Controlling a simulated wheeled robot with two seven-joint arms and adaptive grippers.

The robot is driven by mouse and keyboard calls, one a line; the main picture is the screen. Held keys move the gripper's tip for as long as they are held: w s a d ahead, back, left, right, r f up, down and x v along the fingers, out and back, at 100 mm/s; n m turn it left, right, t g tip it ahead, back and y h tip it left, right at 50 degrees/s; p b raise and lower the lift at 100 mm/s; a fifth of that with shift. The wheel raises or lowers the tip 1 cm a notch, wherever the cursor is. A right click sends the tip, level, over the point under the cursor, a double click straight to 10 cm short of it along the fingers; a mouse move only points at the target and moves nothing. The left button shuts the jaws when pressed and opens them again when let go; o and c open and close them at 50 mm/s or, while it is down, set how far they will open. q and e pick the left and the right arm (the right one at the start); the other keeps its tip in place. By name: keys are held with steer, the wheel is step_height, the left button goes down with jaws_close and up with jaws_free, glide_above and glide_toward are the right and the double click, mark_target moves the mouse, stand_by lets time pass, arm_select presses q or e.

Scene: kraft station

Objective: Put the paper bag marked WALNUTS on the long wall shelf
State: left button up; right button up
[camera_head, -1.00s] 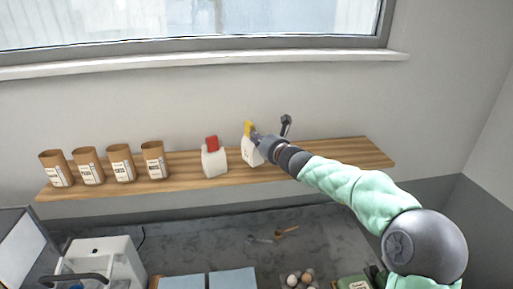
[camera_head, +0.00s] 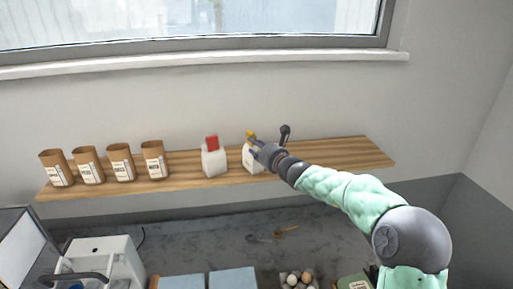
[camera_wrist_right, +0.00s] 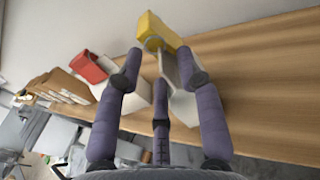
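My left gripper is out of view.
The shelf's right end is free. Eggs (camera_head: 293,279) lie below.

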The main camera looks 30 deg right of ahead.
stand_by(0.3)
steer(key=s+r+b, duration=0.1)
steer(key=s, duration=1.1)
steer(key=shift+d+b, duration=0.3)
steer(key=shift+b, duration=0.05)
